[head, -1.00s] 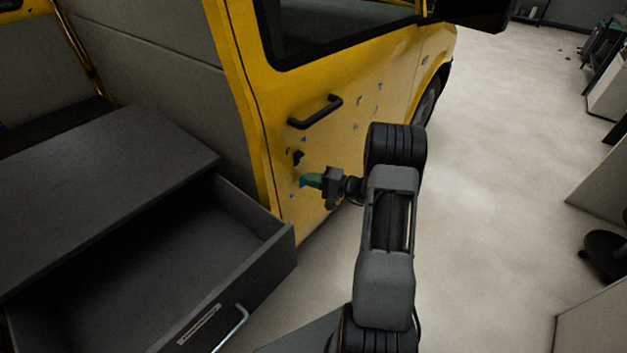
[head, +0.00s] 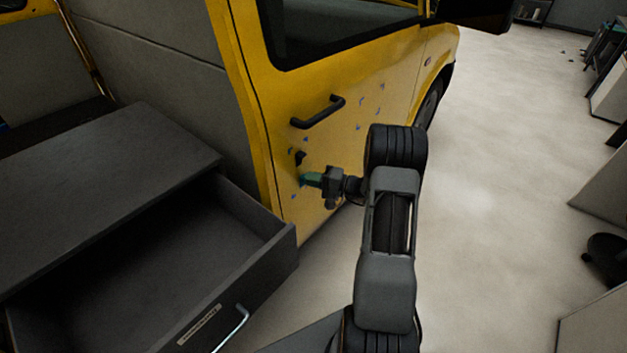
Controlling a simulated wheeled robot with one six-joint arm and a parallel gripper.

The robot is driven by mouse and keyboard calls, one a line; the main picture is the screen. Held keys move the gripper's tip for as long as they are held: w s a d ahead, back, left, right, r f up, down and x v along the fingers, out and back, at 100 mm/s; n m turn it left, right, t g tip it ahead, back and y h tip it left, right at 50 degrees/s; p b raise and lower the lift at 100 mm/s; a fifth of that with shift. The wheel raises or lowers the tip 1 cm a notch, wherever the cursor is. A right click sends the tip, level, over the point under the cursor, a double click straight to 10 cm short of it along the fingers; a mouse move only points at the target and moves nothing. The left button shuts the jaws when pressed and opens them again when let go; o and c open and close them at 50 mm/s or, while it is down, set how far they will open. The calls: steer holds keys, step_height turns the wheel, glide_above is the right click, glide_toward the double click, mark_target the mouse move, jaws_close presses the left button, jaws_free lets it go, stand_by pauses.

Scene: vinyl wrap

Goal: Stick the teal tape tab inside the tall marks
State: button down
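My gripper (head: 322,182) is at the lower part of the yellow door (head: 345,150), below the black handle. The teal tape tab (head: 311,180) is at the fingertips, held out toward the door surface. I cannot tell whether the tab touches the door. Small blue marks are on the door: one group near the gripper, with a mark (head: 305,138) above it, and another group to the right of the handle, with a mark (head: 381,86) at its top. The gripper and arm may hide some marks. Which group is the tall one is too small to tell.
A black door handle (head: 318,112) sticks out above the gripper, and a small dark fitting (head: 300,158) sits just above the tab. An open grey drawer (head: 262,285) stands at the left, close to the door. The floor (head: 490,190) to the right is clear.

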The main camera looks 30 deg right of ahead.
steer(key=shift+w+a+b, duration=0.25)
steer(key=shift+w+b, duration=0.15)
steer(key=shift+b, duration=0.15)
stand_by(1.9)
steer(key=c, duration=1.2)
jaws_free()
steer(key=shift+c, duration=0.2)
steer(key=shift+s+d, duration=0.1)
steer(key=shift+d, duration=0.05)
steer(key=v, duration=1.3)
steer(key=s+a+f+m+g+h, duration=0.1)
steer(key=s+a+f+m+g, duration=0.15)
steer(key=s+f+g, duration=0.2)
steer(key=s+a+r+n+g+h+p, duration=0.1)
steer(key=s+a+r+g+h+p, duration=0.2)
steer(key=s+a+r+g, duration=0.25)
steer(key=s+a+r+n+h+p, duration=0.1)
steer(key=a+r+n+h+p, duration=0.2)
steer(key=r, duration=0.5)
steer(key=s+a+r+n+t+h+p, duration=0.1)
steer(key=s+a+r+n+h+p, duration=0.1)
steer(key=r, duration=0.7)
steer(key=s+a+r+n+h+p, duration=0.2)
steer(key=a+r+n+h+p, duration=0.2)
steer(key=a+r+p, duration=0.3)
steer(key=shift+a+r+n+p, duration=0.45)
steer(key=shift+r+n, duration=0.2)
steer(key=shift+r, duration=0.3)
